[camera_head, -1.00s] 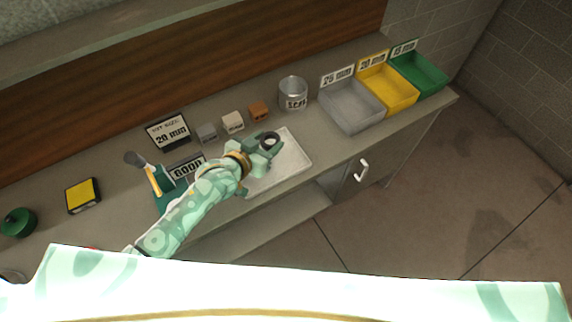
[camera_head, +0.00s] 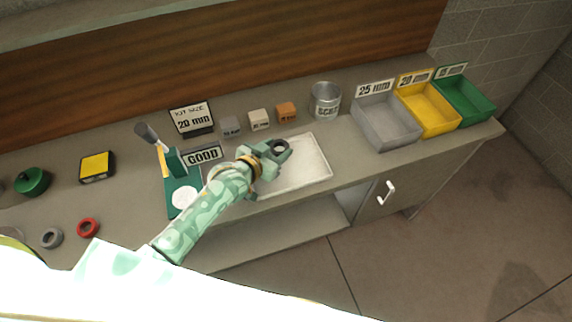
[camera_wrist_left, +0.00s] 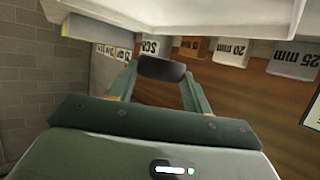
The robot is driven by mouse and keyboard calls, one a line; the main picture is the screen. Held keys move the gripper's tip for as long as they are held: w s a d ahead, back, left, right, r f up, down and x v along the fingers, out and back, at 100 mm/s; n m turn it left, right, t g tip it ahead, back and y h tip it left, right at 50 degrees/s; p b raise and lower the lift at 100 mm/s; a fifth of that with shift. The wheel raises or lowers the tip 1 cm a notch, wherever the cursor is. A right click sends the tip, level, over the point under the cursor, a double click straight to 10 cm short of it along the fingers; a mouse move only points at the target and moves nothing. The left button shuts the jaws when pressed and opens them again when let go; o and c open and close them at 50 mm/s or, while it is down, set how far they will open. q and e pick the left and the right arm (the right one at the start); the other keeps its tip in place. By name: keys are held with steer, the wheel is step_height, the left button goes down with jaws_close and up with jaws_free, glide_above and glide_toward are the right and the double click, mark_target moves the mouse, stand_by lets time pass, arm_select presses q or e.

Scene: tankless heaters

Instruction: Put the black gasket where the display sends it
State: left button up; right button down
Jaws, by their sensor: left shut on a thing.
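My left gripper (camera_head: 272,152) is shut on the black gasket (camera_head: 279,147), a dark ring, and holds it over the upper left part of the white tray (camera_head: 318,172). In the left wrist view the gasket (camera_wrist_left: 162,69) shows edge-on between the two fingers. The gauge display (camera_head: 202,156) reads "GOOD". A sign (camera_head: 191,118) behind it reads "KIT SIZE" 20 mm. At the right stand a grey 25 mm bin (camera_head: 388,138), a yellow 20 mm bin (camera_head: 429,118) and a green 15 mm bin (camera_head: 467,105). A metal can (camera_head: 325,94) carries a scrap label. My right gripper is not in view.
Grey (camera_head: 230,126), cream (camera_head: 259,119) and orange (camera_head: 286,112) blocks stand behind the tray. The green gauge stand (camera_head: 178,199) is left of it. A red ring (camera_head: 88,228) and a grey ring (camera_head: 52,238) lie at left. The counter between tray and bins is clear.

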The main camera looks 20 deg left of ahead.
arm_select(q)
steer(key=shift+r, duration=0.1)
steer(key=o, duration=1.1)
steer(key=shift+s+a+r, duration=0.15)
steer(key=shift+s+r, duration=0.05)
steer(key=shift+s, duration=0.25)
steer(key=p+v, duration=0.3)
steer(key=v, duration=1.2)
steer(key=shift+s, duration=0.25)
steer(key=shift+a+f, duration=0.1)
